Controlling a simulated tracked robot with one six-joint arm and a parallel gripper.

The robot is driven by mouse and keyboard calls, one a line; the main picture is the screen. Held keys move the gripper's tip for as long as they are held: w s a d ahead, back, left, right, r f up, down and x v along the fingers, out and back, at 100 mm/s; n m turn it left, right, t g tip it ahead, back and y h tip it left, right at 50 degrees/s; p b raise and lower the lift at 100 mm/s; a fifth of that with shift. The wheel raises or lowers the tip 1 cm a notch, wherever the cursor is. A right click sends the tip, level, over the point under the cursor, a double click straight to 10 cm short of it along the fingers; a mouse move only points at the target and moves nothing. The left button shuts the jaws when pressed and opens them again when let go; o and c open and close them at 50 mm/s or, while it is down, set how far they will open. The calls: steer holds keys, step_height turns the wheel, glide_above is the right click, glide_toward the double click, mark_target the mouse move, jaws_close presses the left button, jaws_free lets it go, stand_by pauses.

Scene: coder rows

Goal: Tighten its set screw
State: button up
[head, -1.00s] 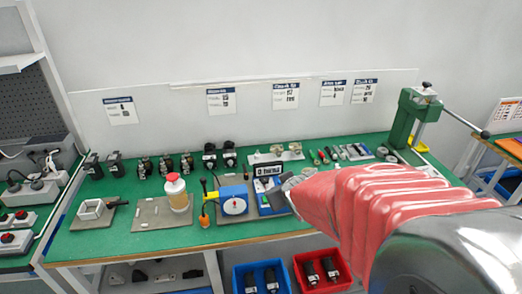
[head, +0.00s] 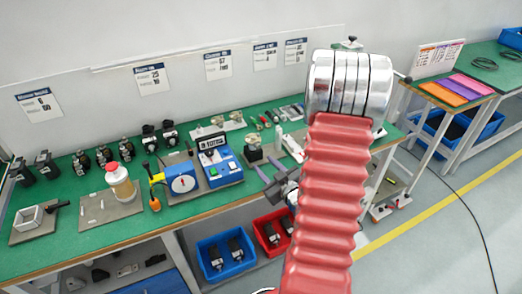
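My gripper (head: 272,184) is at the table's front edge, right of the blue box with a display (head: 225,175); its dark fingers look spread, with nothing seen between them. Several black coders (head: 103,155) stand in a row along the back of the green table. A screwdriver-like tool with an orange handle (head: 155,204) stands left of the blue dial device (head: 181,184). A small fixture (head: 253,152) sits just beyond my gripper. A set screw is too small to make out. My red-sleeved arm hides the table's right part.
A blue bin (head: 207,273) and a red bin (head: 262,238) with dark parts stand below the table. A side table with coloured trays (head: 435,92) is at the right.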

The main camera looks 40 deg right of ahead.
mark_target(259, 147)
steer(key=s, duration=0.1)
steer(key=s+d+f+m+t, duration=0.1)
steer(key=s, duration=0.1)
steer(key=s+t+h, duration=0.1)
steer(key=s, duration=0.1)
steer(key=shift+d+f+m, duration=0.15)
steer(key=shift+m, duration=0.15)
steer(key=x, duration=1.3)
steer(key=shift+w+d, duration=0.15)
steer(key=shift+w, duration=0.25)
steer(key=shift+c, duration=0.2)
